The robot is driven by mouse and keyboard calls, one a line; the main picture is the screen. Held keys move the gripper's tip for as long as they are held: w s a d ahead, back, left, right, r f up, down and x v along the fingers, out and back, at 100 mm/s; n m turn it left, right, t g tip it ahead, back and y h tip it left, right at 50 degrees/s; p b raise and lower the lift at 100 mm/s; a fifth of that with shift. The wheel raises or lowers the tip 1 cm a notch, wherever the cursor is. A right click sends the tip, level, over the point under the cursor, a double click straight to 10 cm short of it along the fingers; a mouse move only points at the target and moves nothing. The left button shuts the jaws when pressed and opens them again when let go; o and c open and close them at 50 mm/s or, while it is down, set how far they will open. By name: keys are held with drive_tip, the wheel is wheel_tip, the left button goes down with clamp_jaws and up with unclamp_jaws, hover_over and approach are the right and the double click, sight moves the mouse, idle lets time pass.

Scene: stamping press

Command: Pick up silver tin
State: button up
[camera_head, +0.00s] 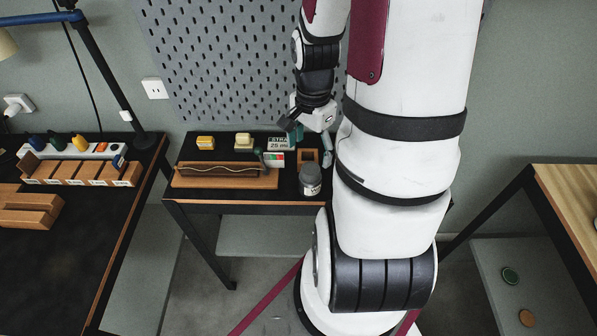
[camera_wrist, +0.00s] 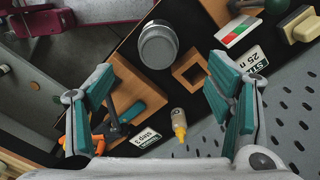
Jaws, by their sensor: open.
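In the head view the tin (camera_head: 310,181) is near the front right of the small middle table (camera_head: 222,203). My gripper (camera_wrist: 160,78) is open and empty, its two teal-padded fingers spread left and right. The tin lies beyond the fingertips, apart from both. In the head view my gripper (camera_head: 298,128) hangs over the back of the table, partly hidden by my arm.
In the wrist view a wooden square frame (camera_wrist: 190,70) sits beside the tin, with a yellow-tipped bottle (camera_wrist: 179,124) nearby. A wooden block (camera_wrist: 133,88) and a teal-handled tool (camera_wrist: 133,112) lie left. A pegboard (camera_head: 240,60) rises behind the table.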

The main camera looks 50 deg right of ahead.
sight(309, 168)
wheel_tip(309, 168, down, 6)
drive_tip(key=shift+f, duration=0.1)
drive_tip(key=shift+s+f, duration=0.15)
drive_tip(key=shift+f, duration=2.55)
drive_tip(key=c, duration=1.3)
